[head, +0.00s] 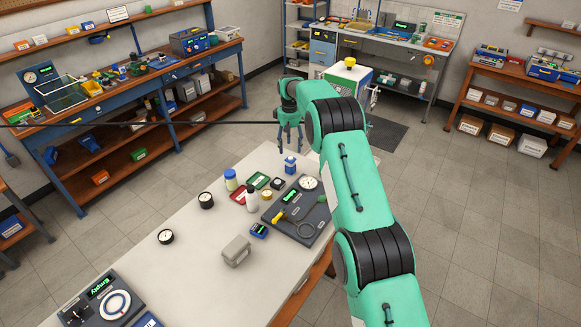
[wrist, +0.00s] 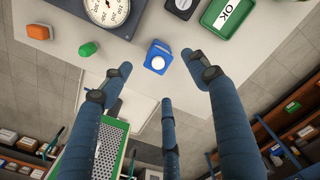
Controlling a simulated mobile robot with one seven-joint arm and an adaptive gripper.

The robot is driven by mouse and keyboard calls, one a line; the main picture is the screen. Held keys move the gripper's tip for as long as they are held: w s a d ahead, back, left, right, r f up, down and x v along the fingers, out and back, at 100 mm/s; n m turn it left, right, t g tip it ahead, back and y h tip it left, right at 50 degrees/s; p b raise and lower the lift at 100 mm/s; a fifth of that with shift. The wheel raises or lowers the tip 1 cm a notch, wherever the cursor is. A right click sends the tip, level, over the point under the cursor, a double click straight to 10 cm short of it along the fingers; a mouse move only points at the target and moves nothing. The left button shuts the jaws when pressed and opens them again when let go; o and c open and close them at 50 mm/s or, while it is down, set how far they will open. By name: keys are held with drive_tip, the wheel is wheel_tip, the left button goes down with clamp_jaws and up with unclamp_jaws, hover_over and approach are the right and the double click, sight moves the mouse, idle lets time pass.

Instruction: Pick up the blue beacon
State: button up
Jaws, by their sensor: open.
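The blue beacon (head: 290,168) stands near the far edge of the white table in the head view. In the wrist view the blue beacon (wrist: 157,62) shows from above, with a round white top, near the table edge. My gripper (head: 290,145) is above the table's far end, over the beacon, with its fingers pointing down. In the wrist view my gripper (wrist: 161,78) has three dark blue fingers spread apart with nothing between them. The beacon lies beyond the fingertips in that view, near the gap between the two outer fingers.
A dark panel with a dial gauge (head: 308,183) is close to the beacon's right. A green tray marked OK (wrist: 228,14), a small dark gauge (head: 277,183) and several bottles are also near. An orange piece (wrist: 39,31) and a green piece (wrist: 87,49) show in the wrist view.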

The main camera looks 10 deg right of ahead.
sight(290, 158)
drive_tip(key=shift+f, duration=4.25)
drive_tip(key=shift+f, duration=0.15)
drive_tip(key=shift+w+d+f+b, duration=0.1)
drive_tip(key=shift+f+b, duration=0.05)
drive_tip(key=shift+f, duration=1.1)
drive_tip(key=shift+w+d+f+b, duration=0.1)
drive_tip(key=shift+f+b, duration=0.05)
drive_tip(key=shift+f, duration=1.1)
drive_tip(key=c, duration=1.3)
